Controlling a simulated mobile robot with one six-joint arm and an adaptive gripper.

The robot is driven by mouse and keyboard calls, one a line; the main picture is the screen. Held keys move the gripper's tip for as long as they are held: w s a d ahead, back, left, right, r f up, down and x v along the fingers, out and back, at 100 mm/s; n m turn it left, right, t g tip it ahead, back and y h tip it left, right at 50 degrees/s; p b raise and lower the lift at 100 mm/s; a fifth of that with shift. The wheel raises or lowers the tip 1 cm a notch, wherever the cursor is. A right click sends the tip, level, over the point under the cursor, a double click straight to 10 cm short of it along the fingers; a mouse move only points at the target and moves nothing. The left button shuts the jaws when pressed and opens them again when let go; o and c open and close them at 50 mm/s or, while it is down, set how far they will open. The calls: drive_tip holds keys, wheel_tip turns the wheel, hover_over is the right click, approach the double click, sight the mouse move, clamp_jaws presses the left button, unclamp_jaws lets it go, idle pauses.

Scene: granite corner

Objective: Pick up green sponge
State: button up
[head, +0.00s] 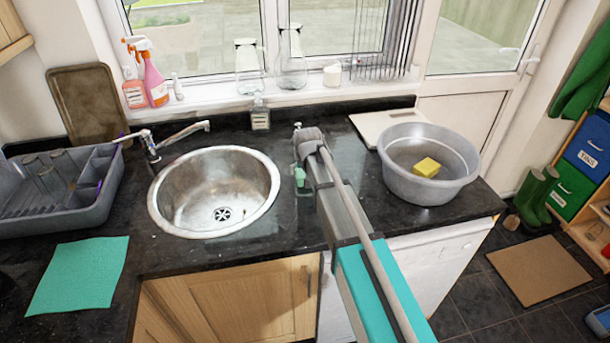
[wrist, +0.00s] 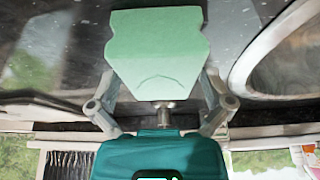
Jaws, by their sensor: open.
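The green sponge (wrist: 155,45) is pale green with notched sides and fills the upper middle of the wrist view. My gripper (wrist: 158,88) has its two fingers spread, one at each side of the sponge's narrower end. I cannot tell whether the fingers touch it. In the head view my arm reaches over the dark counter just right of the sink. A small green patch (head: 299,175) shows beside the arm's end there; I cannot tell whether it is the sponge. My fingertips are mostly hidden in that view.
The round steel sink (head: 215,190) lies left of my arm. A grey basin (head: 428,188) holding a yellow sponge (head: 426,167) stands to the right, by a white board (head: 372,127). A soap bottle (head: 260,115) stands behind. A dish rack (head: 60,190) and teal cloth (head: 78,275) are left.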

drive_tip(key=shift+c, duration=0.3)
drive_tip(key=c, duration=0.7)
drive_tip(key=shift+o, duration=0.2)
drive_tip(key=shift+r, duration=0.2)
wheel_tip(320, 180, up, 2)
drive_tip(key=p, duration=0.2)
drive_tip(key=shift+r+p, duration=0.1)
drive_tip(key=shift+p, duration=0.2)
drive_tip(key=s+d+r+p, duration=0.8)
drive_tip(key=s+r+p, duration=0.2)
drive_tip(key=s, duration=0.1)
drive_tip(key=shift+s+r, duration=0.2)
drive_tip(key=shift+r, duration=0.05)
drive_tip(key=shift+f, duration=0.1)
drive_tip(key=shift+f+b, duration=1.05)
drive_tip(key=shift+f, duration=0.15)
